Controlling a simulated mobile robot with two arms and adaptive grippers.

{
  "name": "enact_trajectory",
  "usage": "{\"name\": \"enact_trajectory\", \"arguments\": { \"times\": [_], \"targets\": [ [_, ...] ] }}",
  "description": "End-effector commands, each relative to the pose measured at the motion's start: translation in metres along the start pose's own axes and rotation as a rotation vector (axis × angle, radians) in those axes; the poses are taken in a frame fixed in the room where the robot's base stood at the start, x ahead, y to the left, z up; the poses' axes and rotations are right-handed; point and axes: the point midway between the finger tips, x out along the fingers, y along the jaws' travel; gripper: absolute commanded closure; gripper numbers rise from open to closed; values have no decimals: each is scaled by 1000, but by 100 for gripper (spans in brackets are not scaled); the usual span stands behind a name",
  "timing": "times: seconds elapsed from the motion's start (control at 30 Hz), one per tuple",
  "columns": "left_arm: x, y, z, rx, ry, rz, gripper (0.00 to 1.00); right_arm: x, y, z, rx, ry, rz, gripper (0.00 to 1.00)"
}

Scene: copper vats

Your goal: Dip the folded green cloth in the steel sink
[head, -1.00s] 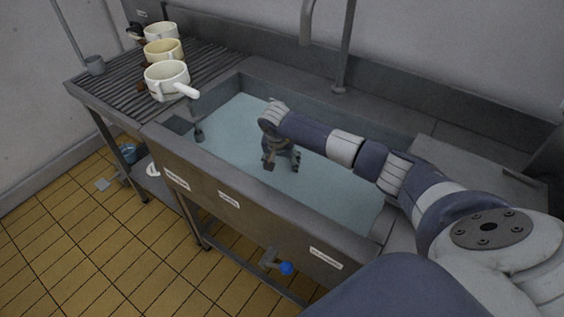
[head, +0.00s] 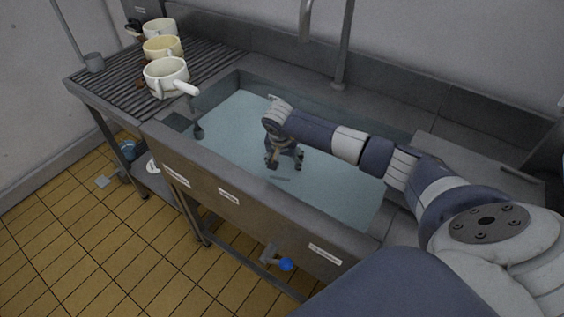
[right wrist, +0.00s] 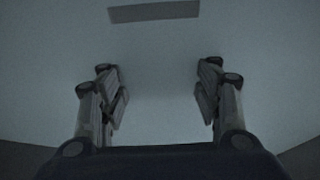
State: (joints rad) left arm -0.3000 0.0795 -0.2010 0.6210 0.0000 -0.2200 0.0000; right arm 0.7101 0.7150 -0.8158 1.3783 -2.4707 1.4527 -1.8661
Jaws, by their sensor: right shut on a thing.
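The steel sink (head: 222,190) is a long basin filled with pale blue water (head: 235,135). My right gripper (head: 285,163) points down over the middle of the water, low at its surface. In the dim right wrist view my right gripper (right wrist: 160,95) shows its two fingers apart, and what lies in its grip is hard to make out. No green colour shows, so I cannot make out the folded cloth clearly. My left gripper is out of view.
A ribbed drainboard (head: 120,85) on the left carries pale mugs, the nearest a white handled pot (head: 166,77). A tall faucet (head: 343,50) stands behind the basin. A drain tap with a blue knob (head: 286,264) juts from the front. Tiled floor is clear at lower left.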

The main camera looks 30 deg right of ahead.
Motion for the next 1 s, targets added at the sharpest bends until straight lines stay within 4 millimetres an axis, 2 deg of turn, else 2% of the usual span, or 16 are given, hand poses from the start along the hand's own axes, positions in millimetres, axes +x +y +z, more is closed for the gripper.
{"name": "enact_trajectory", "arguments": {
  "times": [0.27, 0.43, 1.0],
  "targets": [
    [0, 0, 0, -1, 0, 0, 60, -1, -1, -1, 1, 2, -2, 72],
    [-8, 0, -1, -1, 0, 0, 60, -12, -1, -5, 1, 3, -3, 72],
    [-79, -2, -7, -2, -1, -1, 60, -116, -1, -37, 1, 3, -2, 72]
  ]
}}
